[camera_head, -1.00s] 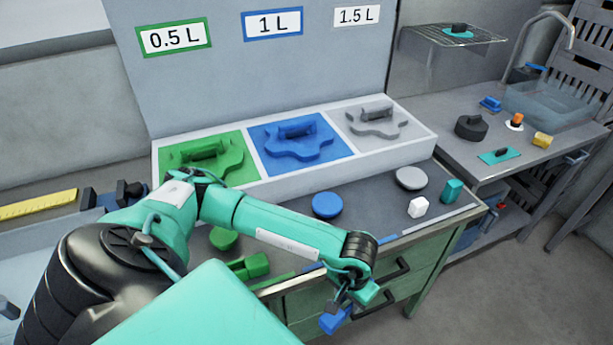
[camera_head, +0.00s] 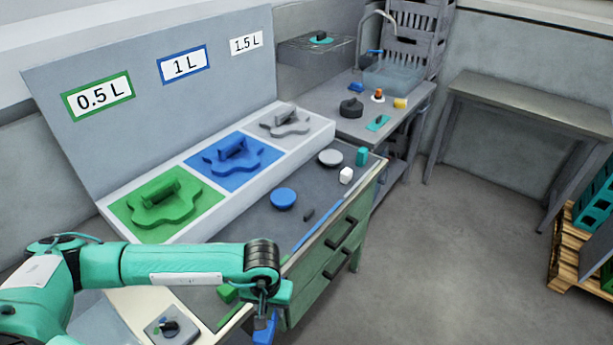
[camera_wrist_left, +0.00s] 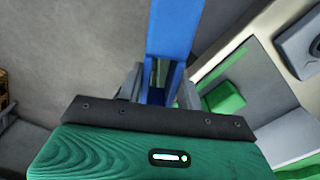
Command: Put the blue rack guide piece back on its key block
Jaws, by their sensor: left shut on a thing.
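My left gripper (camera_head: 262,307) is shut on the blue rack guide piece (camera_head: 265,330), low in the head view, by the bench's front edge near its left end. In the left wrist view the blue guide piece (camera_wrist_left: 175,35) stands out between the fingers, with floor to its left and the bench to its right. A small dark block (camera_head: 308,215) sits on the bench top beside the blue edge strip (camera_head: 310,235); it looks like the key block, bare on top. My right gripper is not in view.
A green piece (camera_head: 227,293) lies near the gripper, partly hidden by my arm. Drawer handles (camera_head: 340,262) stick out in front.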

